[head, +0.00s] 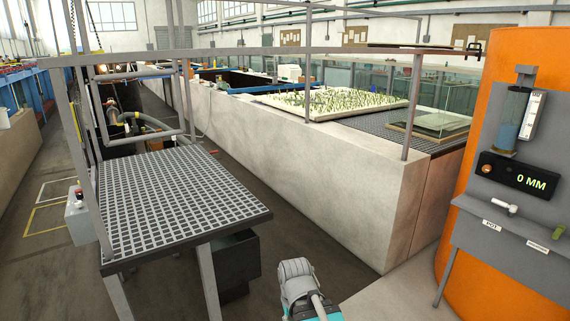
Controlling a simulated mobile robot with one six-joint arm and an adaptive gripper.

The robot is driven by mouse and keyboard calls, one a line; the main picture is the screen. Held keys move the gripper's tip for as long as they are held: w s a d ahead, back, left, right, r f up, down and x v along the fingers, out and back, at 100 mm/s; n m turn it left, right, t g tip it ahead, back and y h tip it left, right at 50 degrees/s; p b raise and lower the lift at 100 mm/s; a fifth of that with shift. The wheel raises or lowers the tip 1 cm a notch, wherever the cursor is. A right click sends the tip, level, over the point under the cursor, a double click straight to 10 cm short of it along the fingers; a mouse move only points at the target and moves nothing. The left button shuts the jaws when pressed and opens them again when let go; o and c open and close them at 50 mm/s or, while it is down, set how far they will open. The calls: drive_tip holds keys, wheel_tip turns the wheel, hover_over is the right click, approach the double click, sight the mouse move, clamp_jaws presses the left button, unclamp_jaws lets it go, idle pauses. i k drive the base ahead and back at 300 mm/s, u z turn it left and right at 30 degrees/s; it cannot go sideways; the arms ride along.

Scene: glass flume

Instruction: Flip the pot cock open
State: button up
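The pot cock (500,204) is a small pale lever on the grey panel (513,215) at the right. It sits above a white label (491,225) that seems to read POT. The lever appears to lie roughly sideways, tilted down to the right; whether it is open or shut I cannot tell. A grey and teal part of my arm shows at the bottom centre, well left of the panel and apart from it. My gripper's fingers do not show.
Above the cock are a display (519,178) reading 0 MM and a blue-filled cylinder (510,122). A second labelled fitting (558,231) sits to its right. An orange tank (507,62) stands behind. A concrete wall (310,150) and grated platform (165,195) lie left.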

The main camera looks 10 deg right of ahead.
sight(513, 208)
drive_tip(key=z, duration=1.1)
drive_tip(key=i, duration=0.5)
drive_tip(key=z, duration=0.8)
